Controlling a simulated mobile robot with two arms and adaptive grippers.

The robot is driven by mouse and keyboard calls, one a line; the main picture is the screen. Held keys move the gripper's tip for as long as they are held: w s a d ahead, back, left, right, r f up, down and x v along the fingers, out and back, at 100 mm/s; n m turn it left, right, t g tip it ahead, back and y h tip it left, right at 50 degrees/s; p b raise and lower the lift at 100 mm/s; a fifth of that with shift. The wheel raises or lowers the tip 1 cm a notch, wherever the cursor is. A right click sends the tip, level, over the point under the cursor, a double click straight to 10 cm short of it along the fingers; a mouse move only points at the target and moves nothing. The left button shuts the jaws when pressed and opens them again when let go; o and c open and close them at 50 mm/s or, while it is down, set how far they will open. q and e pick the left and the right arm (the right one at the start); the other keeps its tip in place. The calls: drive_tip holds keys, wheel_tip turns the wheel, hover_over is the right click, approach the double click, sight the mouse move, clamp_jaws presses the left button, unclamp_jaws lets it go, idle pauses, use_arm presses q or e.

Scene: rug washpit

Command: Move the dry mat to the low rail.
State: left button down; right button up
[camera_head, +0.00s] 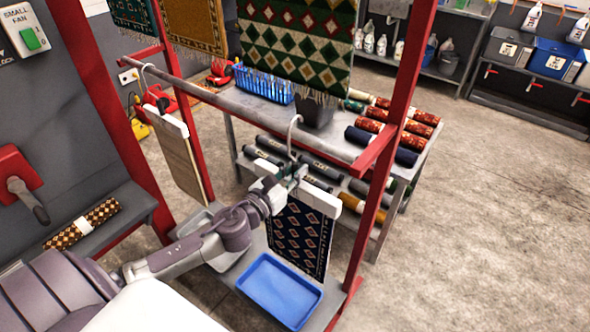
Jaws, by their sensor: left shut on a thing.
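A dark blue mat (300,238) with rows of reddish and pale diamonds hangs from a white bar hanger (322,200) with a curved grey hook (293,132). My left gripper (292,181) is shut on this hanger near its middle, just below the hook. The low rail (240,108) runs between the red posts. The hook's top overlaps the rail in the picture; I cannot tell whether it bears on it. A plain beige mat (178,163) hangs on another hanger at the rail's left end. My right gripper is out of view.
A blue tray (279,291) lies below the dark mat. Red posts (388,130) flank the rail, with patterned rugs (297,45) hanging above. Behind stands a table with rolled rugs (400,127). A rolled rug (84,224) lies at left. Floor at right is clear.

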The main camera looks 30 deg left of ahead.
use_arm(q)
drive_tip(key=shift+f+b, duration=0.9)
drive_tip(key=shift+f, duration=0.25)
drive_tip(key=c, duration=1)
unclamp_jaws()
drive_tip(key=shift+c, duration=0.2)
